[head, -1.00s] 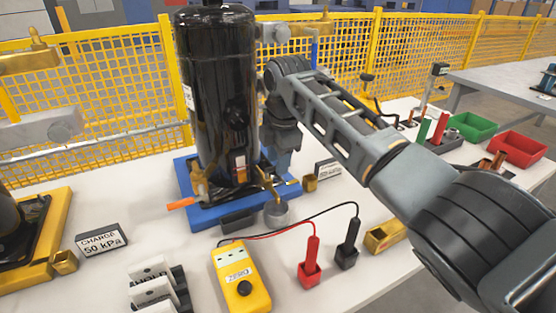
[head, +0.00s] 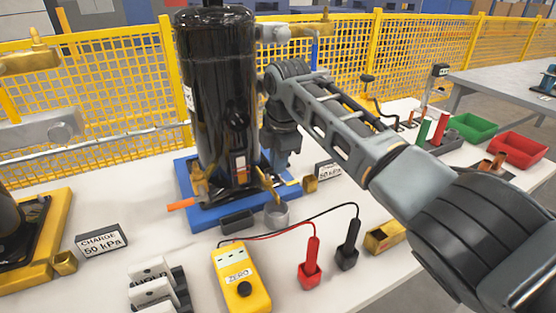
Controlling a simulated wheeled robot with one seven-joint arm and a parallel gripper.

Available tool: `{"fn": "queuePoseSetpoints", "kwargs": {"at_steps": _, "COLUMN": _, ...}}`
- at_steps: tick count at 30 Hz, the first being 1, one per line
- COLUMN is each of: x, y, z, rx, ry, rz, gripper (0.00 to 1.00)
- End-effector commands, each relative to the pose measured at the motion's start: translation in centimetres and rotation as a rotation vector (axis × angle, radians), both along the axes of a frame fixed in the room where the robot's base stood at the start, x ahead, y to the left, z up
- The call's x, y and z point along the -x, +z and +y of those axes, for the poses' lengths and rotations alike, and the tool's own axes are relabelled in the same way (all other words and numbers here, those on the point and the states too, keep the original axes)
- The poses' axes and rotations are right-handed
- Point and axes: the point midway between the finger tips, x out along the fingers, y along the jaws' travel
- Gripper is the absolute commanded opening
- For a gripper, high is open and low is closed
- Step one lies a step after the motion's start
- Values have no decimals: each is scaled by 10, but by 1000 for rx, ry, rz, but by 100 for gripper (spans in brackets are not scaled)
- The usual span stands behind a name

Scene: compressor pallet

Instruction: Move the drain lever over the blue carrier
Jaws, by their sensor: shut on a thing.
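The blue carrier (head: 212,217) lies on the white table under a tall black compressor (head: 215,90). My arm reaches in from the right, and my gripper (head: 278,168) points down at the carrier's right side, close against the compressor. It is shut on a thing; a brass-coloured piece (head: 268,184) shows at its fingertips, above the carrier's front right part. I cannot tell whether this is the drain lever. The fingers are small and partly hidden. An orange handle (head: 182,204) sticks out past the carrier's front left edge, apart from my gripper.
A grey cup (head: 276,215) and a dark block (head: 237,221) stand close in front of the carrier. A yellow meter (head: 240,277) with red and black leads lies nearer. Yellow mesh fencing (head: 110,92) stands behind. Red (head: 517,146) and green (head: 470,127) bins stand right.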

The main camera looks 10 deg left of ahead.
Motion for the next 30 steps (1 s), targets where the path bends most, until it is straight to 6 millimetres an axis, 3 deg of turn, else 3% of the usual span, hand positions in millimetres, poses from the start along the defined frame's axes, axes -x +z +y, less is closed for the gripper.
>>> {"fn": "queuePoseSetpoints", "kwargs": {"at_steps": 11, "x": 4, "y": 3, "z": -1, "rx": 1, "ry": -115, "rz": 3, "gripper": 0}}
{"fn": "queuePoseSetpoints", "kwargs": {"at_steps": 30, "x": 17, "y": 2, "z": -2, "rx": 2, "ry": -582, "rz": 2, "gripper": 0}}
